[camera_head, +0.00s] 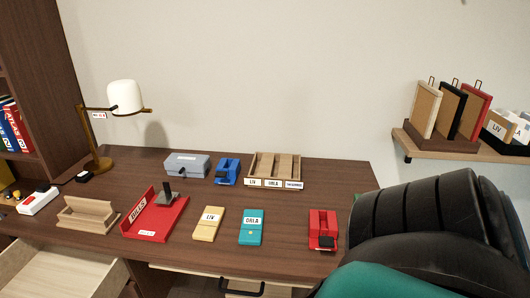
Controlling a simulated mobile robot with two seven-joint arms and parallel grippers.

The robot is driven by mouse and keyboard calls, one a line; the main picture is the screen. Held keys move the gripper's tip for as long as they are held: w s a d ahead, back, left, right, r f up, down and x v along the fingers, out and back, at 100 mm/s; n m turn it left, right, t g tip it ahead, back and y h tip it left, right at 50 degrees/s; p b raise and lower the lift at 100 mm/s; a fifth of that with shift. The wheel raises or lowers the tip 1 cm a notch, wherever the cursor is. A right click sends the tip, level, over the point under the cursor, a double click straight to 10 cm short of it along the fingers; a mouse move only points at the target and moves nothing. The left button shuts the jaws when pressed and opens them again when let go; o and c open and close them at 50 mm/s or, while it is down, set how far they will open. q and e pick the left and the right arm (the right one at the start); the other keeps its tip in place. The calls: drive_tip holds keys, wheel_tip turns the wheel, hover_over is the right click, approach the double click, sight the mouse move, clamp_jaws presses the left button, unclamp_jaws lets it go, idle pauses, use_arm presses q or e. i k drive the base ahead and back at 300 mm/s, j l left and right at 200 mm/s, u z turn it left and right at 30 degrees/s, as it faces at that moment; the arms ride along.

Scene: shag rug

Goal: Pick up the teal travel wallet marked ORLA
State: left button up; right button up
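The teal travel wallet (251,232) lies flat on the brown desk, near its front edge, in the head view. It has a white label reading ORLA at its upper end. A yellow wallet (208,229) of similar shape, labelled LIV, lies just to its left, with a narrow gap between them. Nothing covers the teal wallet. Neither of my grippers shows in the view.
A red tray (147,229) stands left of the wallets and a red tape dispenser (322,226) to the right. Behind are a labelled wooden sorter (260,171), a blue dispenser (227,174) and a grey box (183,160). A large black ribbed shape (440,232) fills the lower right.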

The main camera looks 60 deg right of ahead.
sight(251, 232)
drive_tip(key=k+l, duration=0.25)
drive_tip(key=l, duration=0.15)
drive_tip(key=k+l, duration=0.25)
drive_tip(key=l, duration=0.15)
drive_tip(key=i+l, duration=0.1)
drive_tip(key=l, duration=0.15)
drive_tip(key=i+l, duration=0.1)
drive_tip(key=l, duration=0.15)
